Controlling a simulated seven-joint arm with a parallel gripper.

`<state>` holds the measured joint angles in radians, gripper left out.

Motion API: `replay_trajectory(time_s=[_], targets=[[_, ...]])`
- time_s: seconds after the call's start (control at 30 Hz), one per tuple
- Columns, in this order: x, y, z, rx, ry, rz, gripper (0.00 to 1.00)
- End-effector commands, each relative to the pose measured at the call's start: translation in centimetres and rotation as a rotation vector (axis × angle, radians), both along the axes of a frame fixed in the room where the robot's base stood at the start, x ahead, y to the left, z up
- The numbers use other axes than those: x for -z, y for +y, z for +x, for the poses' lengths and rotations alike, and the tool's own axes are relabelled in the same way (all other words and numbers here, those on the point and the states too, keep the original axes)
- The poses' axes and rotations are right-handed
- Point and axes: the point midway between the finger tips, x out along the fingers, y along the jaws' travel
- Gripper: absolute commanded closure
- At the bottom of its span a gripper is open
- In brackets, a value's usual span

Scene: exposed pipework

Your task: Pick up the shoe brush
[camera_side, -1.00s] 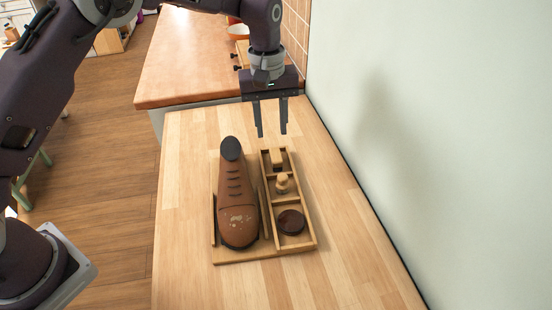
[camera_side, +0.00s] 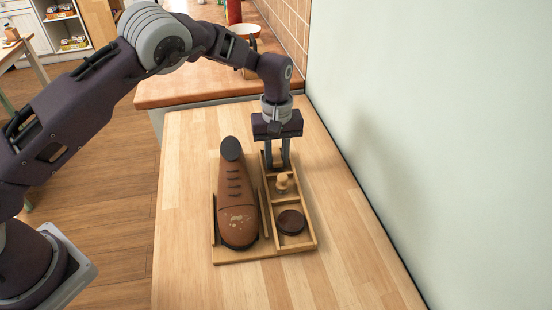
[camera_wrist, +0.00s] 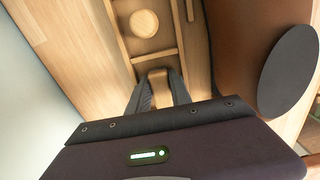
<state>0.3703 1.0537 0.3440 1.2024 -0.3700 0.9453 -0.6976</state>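A small wooden block-shaped piece, which I take to be the shoe brush, sits in the rear compartment of the wooden tray (camera_side: 314,238). It is mostly hidden by my fingers in the side view and shows between them in the wrist view (camera_wrist: 158,76). My gripper (camera_side: 278,163) points down into that compartment, one finger on each side of the piece; it also shows in the wrist view (camera_wrist: 160,82). The fingers are very close to the piece, and I cannot tell whether they touch it.
A knobbed wooden piece (camera_side: 282,182) stands in the middle compartment and a dark round tin (camera_side: 291,222) lies in the front one. A brown shoe (camera_side: 236,200) stands to the left on the same base. A pale wall (camera_side: 430,130) rises to the right. The counter front is clear.

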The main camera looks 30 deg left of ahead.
Motion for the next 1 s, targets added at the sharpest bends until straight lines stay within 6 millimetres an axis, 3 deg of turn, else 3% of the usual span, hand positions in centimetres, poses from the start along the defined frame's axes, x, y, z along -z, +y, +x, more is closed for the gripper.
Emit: replay_trajectory(time_s=[0.33,0.7,0.83,1.0], targets=[[-0.3,0.0,0.0,0.000,-0.001,0.000,1.00],[-8.6,0.0,0.1,0.000,-0.003,-0.001,1.00],[-9.9,0.0,0.0,0.000,-0.001,0.000,1.00],[-10.1,0.0,0.0,0.000,0.000,0.000,1.00]])
